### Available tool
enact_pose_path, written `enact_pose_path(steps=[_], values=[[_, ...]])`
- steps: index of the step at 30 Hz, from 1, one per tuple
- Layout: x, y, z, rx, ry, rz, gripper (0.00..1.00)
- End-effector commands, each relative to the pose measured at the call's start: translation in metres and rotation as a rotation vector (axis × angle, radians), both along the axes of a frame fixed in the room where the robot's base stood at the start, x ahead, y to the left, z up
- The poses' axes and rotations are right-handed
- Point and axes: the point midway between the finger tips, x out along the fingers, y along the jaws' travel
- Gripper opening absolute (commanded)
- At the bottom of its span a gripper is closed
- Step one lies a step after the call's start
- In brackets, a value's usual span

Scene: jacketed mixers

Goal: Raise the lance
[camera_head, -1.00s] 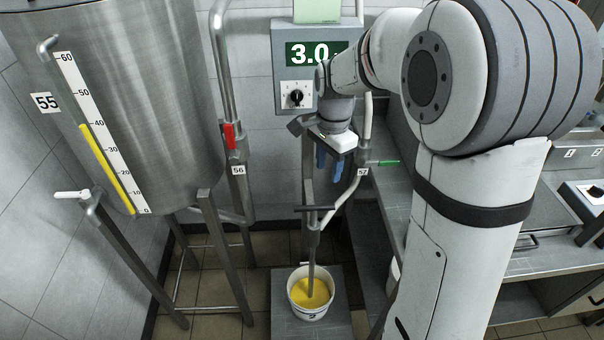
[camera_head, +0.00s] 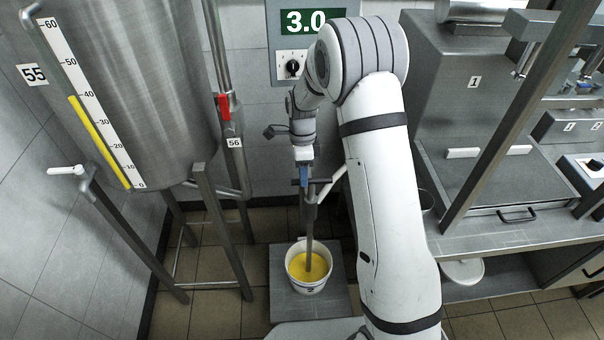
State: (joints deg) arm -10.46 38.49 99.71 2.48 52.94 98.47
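The lance (camera_head: 309,228) is a grey upright tube with a dark crossbar handle near its top. Its lower end is in yellow liquid (camera_head: 299,266) inside a white bucket (camera_head: 308,287). My gripper (camera_head: 304,182) points down at the height of the crossbar, with a blue finger touching or just in front of it. Only one finger shows clearly, so I cannot tell whether it is open or shut on the handle. My wrist hides the upper part of the lance's support.
The bucket stands on a grey platform (camera_head: 338,300). A steel tank (camera_head: 130,80) on legs is at left, with a red-handled valve (camera_head: 224,106) on the pipe beside it. A display (camera_head: 306,22) reads 3.0. A steel counter (camera_head: 500,232) is at right.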

Motion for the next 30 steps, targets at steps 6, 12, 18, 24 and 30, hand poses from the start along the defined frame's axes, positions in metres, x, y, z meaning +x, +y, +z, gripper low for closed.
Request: enact_pose_path(steps=[6, 12, 18, 24, 30], values=[[-0.0025, -0.0003, -0.0107, 0.000, 0.000, 0.000, 0.40], [-0.0023, -0.0005, -0.0106, 0.000, 0.000, 0.000, 0.39], [-0.0022, -0.0008, -0.0105, 0.000, -0.001, 0.000, 0.22], [-0.0021, -0.0010, -0.0103, 0.000, -0.001, -0.001, 0.06], [-0.0019, -0.0012, -0.0102, 0.000, -0.001, -0.001, 0.00]])
